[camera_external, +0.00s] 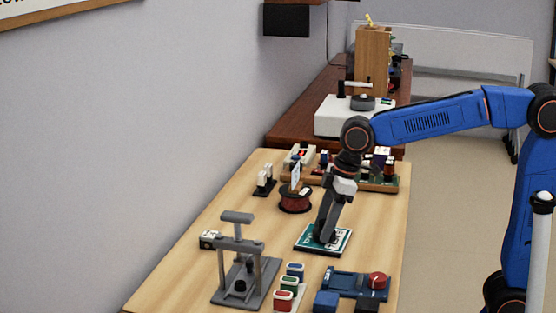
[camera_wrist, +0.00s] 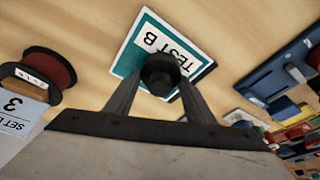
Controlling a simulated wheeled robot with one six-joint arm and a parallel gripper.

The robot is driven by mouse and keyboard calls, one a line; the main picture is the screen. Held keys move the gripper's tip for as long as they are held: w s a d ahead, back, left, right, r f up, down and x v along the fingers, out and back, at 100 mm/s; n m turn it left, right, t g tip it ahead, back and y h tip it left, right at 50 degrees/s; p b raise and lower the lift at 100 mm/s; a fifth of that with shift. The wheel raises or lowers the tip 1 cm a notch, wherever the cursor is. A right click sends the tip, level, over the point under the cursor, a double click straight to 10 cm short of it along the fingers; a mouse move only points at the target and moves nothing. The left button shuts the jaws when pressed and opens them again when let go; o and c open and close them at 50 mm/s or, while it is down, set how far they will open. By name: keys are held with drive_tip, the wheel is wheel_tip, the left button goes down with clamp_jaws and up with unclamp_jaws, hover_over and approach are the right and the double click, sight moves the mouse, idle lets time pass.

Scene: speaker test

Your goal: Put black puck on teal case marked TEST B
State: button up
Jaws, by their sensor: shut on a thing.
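The teal case (camera_external: 341,237) lies flat on the wooden table, its white label reading TEST B in the wrist view (camera_wrist: 150,32). The black puck (camera_wrist: 158,63) is between my fingertips in the wrist view, covering part of the case's label. My gripper (camera_external: 325,238) points down over the case and is shut on the puck. In the outside view the fingers hide the puck. I cannot tell whether the puck touches the case or is slightly above it.
A dark red spool (camera_external: 295,199) stands just behind the case. A grey press stand (camera_external: 226,266) is at front left. Small coloured blocks (camera_external: 289,284) and a blue fixture (camera_external: 352,281) with a red knob are in front. A wooden rack (camera_external: 376,182) is behind.

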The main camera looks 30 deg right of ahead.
drive_tip(key=o, duration=1.2)
drive_tip(key=v, duration=1.2)
drive_tip(key=shift+r, duration=0.15)
drive_tip(key=d+f+m+t+h, duration=0.1)
drive_tip(key=d+f+m, duration=0.2)
drive_tip(key=d, duration=0.9)
drive_tip(key=d+f+m+t, duration=0.1)
drive_tip(key=d+f+m, duration=0.2)
drive_tip(key=d, duration=0.9)
drive_tip(key=s+d+f+m+h, duration=0.1)
drive_tip(key=s+d+f+m, duration=0.2)
drive_tip(key=s+d+f, duration=0.2)
drive_tip(key=s+d+f+m+t+h, duration=0.1)
drive_tip(key=s+d+f+m, duration=0.3)
drive_tip(key=d+f, duration=0.4)
drive_tip(key=s+d, duration=0.1)
drive_tip(key=d, duration=0.3)
drive_tip(key=shift+s+m, duration=0.25)
drive_tip(key=shift+m, duration=0.05)
